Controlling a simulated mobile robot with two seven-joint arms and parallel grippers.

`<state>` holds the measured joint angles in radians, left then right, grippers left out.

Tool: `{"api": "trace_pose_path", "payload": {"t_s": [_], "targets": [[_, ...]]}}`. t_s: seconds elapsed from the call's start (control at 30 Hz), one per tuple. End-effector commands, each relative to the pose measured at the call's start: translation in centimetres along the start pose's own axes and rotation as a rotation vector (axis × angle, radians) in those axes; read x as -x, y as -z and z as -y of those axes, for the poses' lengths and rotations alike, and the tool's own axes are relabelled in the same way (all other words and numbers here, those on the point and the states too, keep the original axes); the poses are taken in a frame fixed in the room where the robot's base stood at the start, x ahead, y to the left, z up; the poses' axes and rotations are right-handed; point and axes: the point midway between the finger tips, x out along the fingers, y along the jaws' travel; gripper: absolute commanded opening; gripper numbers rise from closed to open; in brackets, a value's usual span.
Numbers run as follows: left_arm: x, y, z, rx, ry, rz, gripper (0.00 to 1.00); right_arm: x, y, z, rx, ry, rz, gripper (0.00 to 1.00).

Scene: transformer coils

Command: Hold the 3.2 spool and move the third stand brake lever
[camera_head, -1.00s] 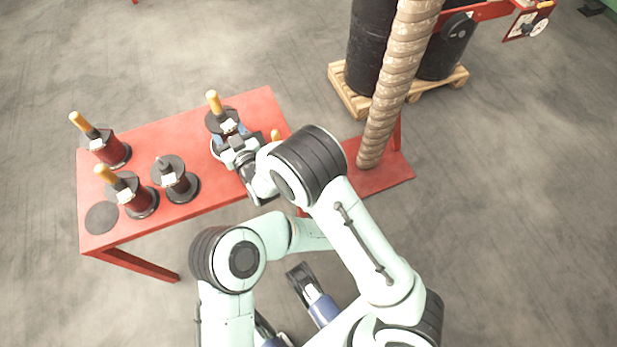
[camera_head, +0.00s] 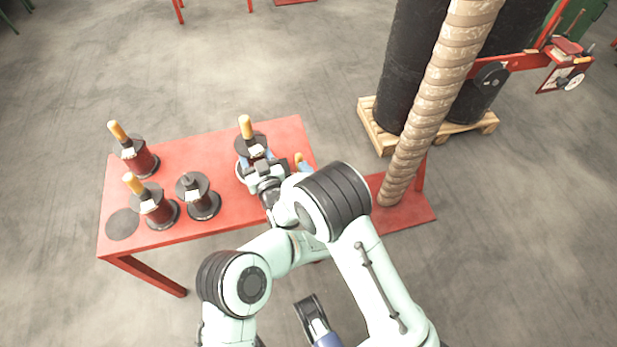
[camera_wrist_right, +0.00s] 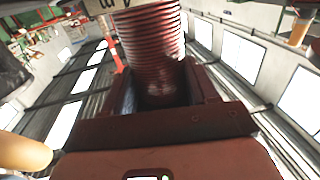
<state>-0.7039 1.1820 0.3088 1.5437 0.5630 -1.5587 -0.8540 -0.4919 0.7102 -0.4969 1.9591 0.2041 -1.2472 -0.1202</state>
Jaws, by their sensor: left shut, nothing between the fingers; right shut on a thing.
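In the right wrist view, my right gripper (camera_wrist_right: 160,88) is shut on a spool wound in red (camera_wrist_right: 150,50), with a pale edge above. Lettering on that edge is cut off, so I cannot read the size. My right arm's joint hides much of the area beside the stand.
Several other spool stands are on the red table's (camera_head: 226,205) left half, with a dark disc (camera_head: 123,224) at its corner. A tall ribbed column (camera_head: 430,110) stands right of the table. Behind it, black drums (camera_head: 405,70) stand on a wooden pallet (camera_head: 374,130).

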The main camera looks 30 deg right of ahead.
Motion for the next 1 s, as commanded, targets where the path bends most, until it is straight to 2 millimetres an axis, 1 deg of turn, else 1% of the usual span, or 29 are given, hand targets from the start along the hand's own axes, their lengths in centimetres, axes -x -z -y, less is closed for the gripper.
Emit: {"api": "trace_pose_path", "payload": {"t_s": [0.1, 0.37, 0.47, 0.57, 0.9, 1.0], "targets": [[-0.6, 0.1, -0.1, 0.0, -0.001, 0.0, 0.0, 0.0, 0.0, 0.0, 0.0, 0.0, 0.0, 0.22], [-0.5, 0.1, -0.1, 0.0, -0.001, 0.002, 0.0, 0.0, 0.0, 0.0, 0.0, 0.0, 0.0, 0.22], [-0.1, 0.1, -0.2, 0.0, -0.002, 0.002, 0.0, 0.0, 0.0, 0.0, 0.0, 0.0, 0.0, 0.22], [1.2, 0.1, -0.3, 0.0, -0.005, 0.003, 0.0, 0.0, 0.0, 0.0, 0.0, 0.0, 0.0, 0.22], [8.2, 0.1, -0.2, -0.001, -0.005, 0.003, 0.0, 0.0, 0.0, 0.0, 0.0, 0.0, 0.0, 0.22], [9.8, 0.1, -0.2, 0.0, -0.004, 0.002, 0.0, 0.0, 0.0, 0.0, 0.0, 0.0, 0.0, 0.22]]}}
